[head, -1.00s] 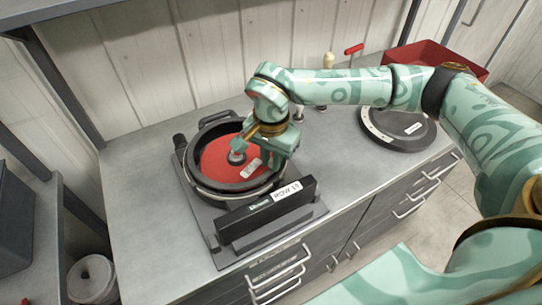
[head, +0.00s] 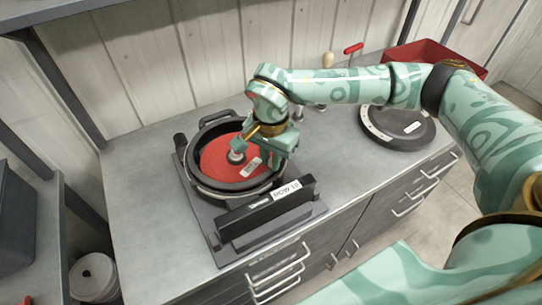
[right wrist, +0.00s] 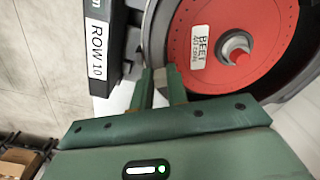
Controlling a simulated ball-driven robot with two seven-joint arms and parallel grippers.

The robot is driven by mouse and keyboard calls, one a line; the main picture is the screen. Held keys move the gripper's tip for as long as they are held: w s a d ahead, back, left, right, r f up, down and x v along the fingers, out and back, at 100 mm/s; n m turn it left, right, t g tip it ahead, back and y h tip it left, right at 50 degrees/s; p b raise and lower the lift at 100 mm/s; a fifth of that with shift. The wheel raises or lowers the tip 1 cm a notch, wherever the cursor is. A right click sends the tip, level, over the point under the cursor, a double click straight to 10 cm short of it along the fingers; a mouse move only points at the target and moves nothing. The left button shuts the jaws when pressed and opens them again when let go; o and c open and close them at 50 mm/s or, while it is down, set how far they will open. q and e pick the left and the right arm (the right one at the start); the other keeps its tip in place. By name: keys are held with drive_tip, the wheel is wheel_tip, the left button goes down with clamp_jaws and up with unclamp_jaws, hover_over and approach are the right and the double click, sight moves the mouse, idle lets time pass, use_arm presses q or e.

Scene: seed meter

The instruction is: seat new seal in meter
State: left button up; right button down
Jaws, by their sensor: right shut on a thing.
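The open seed meter (head: 207,193) stands on the bench, its round housing holding a red seed disc (head: 216,160) with a grey hub. The disc and its BEET label also show in the right wrist view (right wrist: 268,38). A dark ring that looks like the seal (head: 228,187) runs around the disc; I cannot tell how deep it sits. My right gripper (head: 272,160) is over the right part of the housing. In the right wrist view its fingers (right wrist: 162,84) are closed on a small grey section at the ring's edge. My left gripper is not in view.
A dark block with a ROW 10 label (head: 266,208) stands at the meter's front edge, close to my right gripper. A round dark lid (head: 398,128) lies to the right on the bench. A red bin (head: 425,54) is behind it. The bench left of the meter is clear.

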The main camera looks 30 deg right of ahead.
drive_tip(key=shift+f, duration=0.6)
idle(0.8)
drive_tip(key=shift+f, duration=0.2)
drive_tip(key=shift+f, duration=0.25)
idle(0.4)
drive_tip(key=shift+s+f, duration=0.15)
drive_tip(key=shift+f, duration=0.1)
idle(0.3)
